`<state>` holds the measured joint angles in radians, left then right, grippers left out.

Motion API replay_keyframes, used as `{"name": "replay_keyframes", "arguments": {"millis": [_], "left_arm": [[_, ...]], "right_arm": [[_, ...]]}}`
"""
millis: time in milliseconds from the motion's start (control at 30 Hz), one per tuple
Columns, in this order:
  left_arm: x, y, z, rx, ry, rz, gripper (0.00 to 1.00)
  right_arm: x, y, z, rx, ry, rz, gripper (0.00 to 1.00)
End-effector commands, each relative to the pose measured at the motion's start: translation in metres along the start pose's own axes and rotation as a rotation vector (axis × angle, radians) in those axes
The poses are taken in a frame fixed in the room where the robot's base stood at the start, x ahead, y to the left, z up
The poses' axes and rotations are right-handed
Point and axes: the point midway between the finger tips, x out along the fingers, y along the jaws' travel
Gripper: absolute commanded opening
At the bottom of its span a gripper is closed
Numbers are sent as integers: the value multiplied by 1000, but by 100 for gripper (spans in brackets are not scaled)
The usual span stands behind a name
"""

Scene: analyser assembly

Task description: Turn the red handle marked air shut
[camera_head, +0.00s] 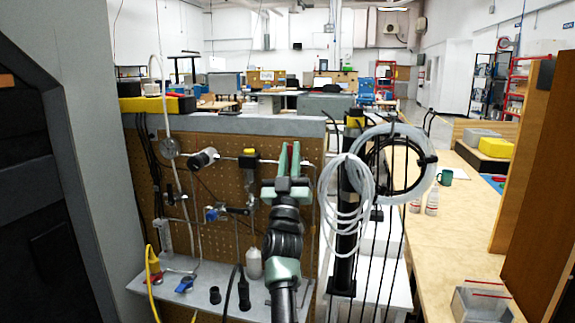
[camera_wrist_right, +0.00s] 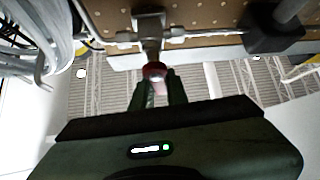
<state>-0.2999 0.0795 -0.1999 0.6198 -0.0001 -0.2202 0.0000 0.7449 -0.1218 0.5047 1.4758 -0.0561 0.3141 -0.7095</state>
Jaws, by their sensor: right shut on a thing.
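In the right wrist view a red handle (camera_wrist_right: 153,70) sits at the end of a grey valve (camera_wrist_right: 150,30) on a metal pipe against the pegboard. My right gripper (camera_wrist_right: 157,90) has its fingers closed around the red handle, one on each side. I cannot read any air marking. My left gripper is not in view.
A grey shelf (camera_head: 210,300) below holds a bottle (camera_head: 254,264) and black fittings. Coiled clear tubing (camera_head: 340,190) hangs close right of my right gripper.

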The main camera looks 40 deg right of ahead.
Motion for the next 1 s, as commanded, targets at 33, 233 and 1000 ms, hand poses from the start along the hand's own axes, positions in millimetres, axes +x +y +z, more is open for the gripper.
{"name": "replay_keyframes", "arguments": {"millis": [33, 233, 1000], "left_arm": [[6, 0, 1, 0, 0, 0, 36], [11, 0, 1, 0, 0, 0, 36], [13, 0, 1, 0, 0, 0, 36]], "right_arm": [[-3, -1, 4, 23, -5, 17, 0], [-2, 2, 3, 75, -6, 71, 0], [-1, 5, 2, 101, -4, 99, 36]]}}
